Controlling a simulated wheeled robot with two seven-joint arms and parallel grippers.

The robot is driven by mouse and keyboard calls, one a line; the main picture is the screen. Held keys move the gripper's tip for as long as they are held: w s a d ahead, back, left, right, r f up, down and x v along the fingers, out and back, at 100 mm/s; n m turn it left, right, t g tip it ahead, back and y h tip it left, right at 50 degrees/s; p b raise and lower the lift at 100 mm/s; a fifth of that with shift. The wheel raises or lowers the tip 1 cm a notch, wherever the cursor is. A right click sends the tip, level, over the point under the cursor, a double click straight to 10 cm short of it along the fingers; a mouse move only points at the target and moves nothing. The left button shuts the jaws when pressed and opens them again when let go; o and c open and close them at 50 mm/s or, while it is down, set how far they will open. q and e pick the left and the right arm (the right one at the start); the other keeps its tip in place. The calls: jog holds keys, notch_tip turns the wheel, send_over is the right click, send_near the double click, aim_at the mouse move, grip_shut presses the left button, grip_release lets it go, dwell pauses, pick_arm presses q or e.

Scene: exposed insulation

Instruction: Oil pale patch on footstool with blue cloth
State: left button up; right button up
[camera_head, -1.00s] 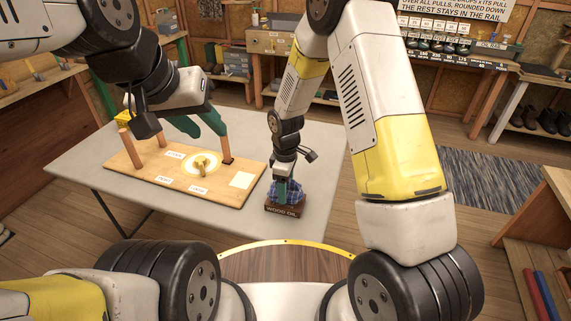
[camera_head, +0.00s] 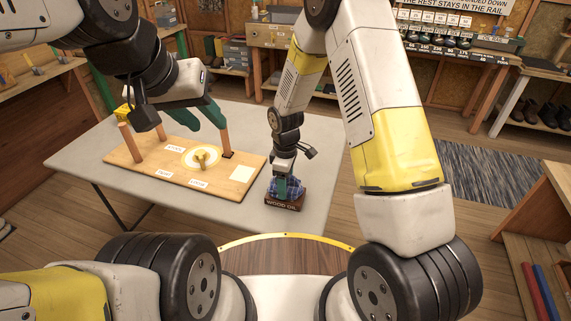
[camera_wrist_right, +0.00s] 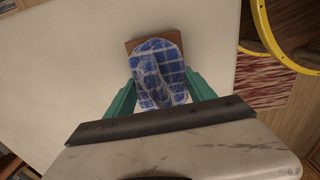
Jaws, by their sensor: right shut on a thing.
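The footstool (camera_head: 140,165) lies upside down on the table, its wooden legs pointing up. My right gripper (camera_head: 287,185) is shut on the bunched blue checked cloth (camera_wrist_right: 158,72), at the brown wood oil holder (camera_head: 285,204) right of the footstool. In the right wrist view, the cloth sits between the green fingers, over the brown holder (camera_wrist_right: 134,45).
The grey table (camera_head: 310,140) has free room behind the oil holder and in front of the footstool. Workbenches and shelves stand beyond the table.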

jog(key=shift+f, duration=0.55)
dwell(1.1)
jog(key=shift+r, duration=3.55)
